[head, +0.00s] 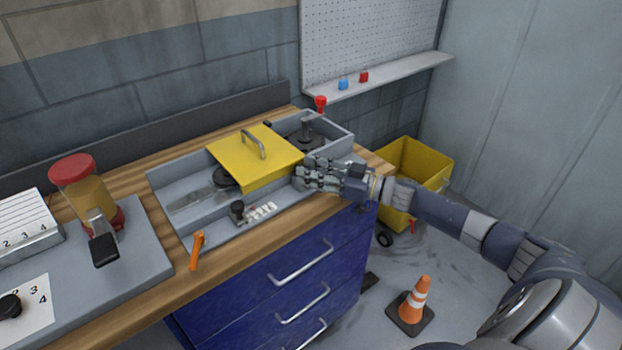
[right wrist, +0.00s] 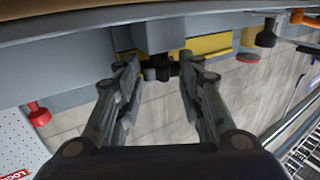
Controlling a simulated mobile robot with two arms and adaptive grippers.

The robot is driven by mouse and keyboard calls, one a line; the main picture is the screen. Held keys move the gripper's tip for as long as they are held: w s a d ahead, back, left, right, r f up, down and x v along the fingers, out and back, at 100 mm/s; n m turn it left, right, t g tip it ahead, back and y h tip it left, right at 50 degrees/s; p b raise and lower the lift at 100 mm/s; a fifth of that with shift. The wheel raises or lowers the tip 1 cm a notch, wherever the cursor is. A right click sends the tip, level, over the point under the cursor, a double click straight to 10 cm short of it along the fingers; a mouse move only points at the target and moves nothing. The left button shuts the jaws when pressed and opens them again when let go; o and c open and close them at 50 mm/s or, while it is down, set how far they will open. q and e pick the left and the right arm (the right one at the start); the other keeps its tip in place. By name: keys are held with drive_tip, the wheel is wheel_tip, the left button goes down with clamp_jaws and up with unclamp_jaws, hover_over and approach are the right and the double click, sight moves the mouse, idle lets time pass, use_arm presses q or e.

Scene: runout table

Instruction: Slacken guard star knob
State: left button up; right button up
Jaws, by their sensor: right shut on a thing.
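The yellow guard plate (head: 250,170), with a metal handle on top, covers the middle of a grey tray on the bench. My right gripper (head: 303,174) is at the guard's right front edge. In the right wrist view the right gripper (right wrist: 160,66) has its fingers on both sides of a dark star knob (right wrist: 158,71), below a grey block and beside a yellow edge. The jaws are shut on this knob. In the head view the fingers hide the knob. My left gripper is not in view.
The grey tray (head: 160,190) also holds a dark disc with a post (head: 307,135) and a black knob (head: 237,211). An orange lever (head: 196,252) sticks out at the front. A red-topped jar (head: 77,185) stands left. A yellow bin (head: 440,165) and a cone (head: 415,300) are on the floor.

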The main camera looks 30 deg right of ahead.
drive_tip(key=shift+w+d+n+g+y+b, duration=0.1)
drive_tip(key=shift+n+g+y+b, duration=0.3)
drive_tip(key=shift+n+y+b, duration=0.15)
drive_tip(key=shift+r, duration=0.1)
drive_tip(key=o, duration=1.1)
drive_tip(key=shift+c, duration=0.2)
